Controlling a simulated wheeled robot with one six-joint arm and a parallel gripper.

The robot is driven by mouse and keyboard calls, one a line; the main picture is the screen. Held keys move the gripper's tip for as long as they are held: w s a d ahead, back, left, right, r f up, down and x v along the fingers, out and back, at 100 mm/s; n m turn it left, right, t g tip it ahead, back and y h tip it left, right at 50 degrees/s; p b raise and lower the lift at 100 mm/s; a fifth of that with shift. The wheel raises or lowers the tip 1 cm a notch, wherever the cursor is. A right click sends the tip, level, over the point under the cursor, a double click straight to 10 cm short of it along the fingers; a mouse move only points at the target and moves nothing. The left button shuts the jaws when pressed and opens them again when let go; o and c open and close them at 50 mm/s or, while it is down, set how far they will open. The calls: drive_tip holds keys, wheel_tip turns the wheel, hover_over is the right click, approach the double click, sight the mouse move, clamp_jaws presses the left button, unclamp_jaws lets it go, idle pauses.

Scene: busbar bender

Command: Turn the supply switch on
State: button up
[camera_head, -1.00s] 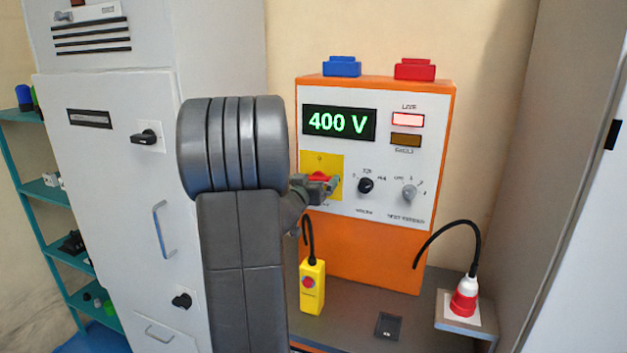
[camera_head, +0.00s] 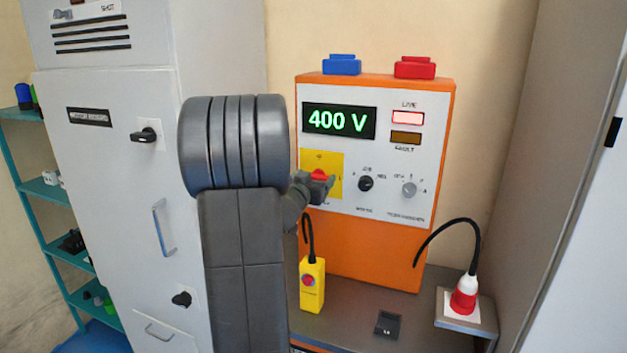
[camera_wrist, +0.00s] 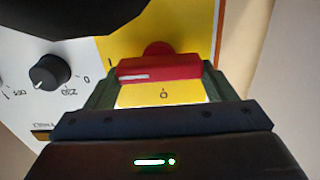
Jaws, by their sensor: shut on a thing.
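The supply switch has a red handle (camera_head: 318,174) on a yellow plate (camera_head: 331,159) at the left of the orange unit's front panel. In the wrist view, the red handle (camera_wrist: 158,69) lies between the two fingers of my gripper (camera_wrist: 162,77), which is shut on it. The handle's white mark is at its left end, on the side of the "I" label; a "0" shows below it. In the head view my gripper (camera_head: 316,184) partly covers the handle. The display (camera_head: 339,121) reads 400 V, and the LIVE lamp (camera_head: 407,118) glows pink.
Two black and grey knobs, one the black knob (camera_head: 366,184), sit right of the switch. A red plug (camera_head: 465,295) stands at right. A grey cabinet (camera_head: 110,200) stands at left.

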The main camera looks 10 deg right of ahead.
drive_tip(key=o, duration=1)
drive_tip(key=b+v, duration=0.1)
drive_tip(key=v, duration=1.3)
drive_tip(key=shift+w+d, duration=0.1)
drive_tip(key=shift+w, duration=0.1)
drive_tip(key=p+x, duration=0.1)
drive_tip(key=x, duration=1.2)
drive_tip(key=shift+w+d, duration=0.2)
drive_tip(key=shift+w, duration=0.05)
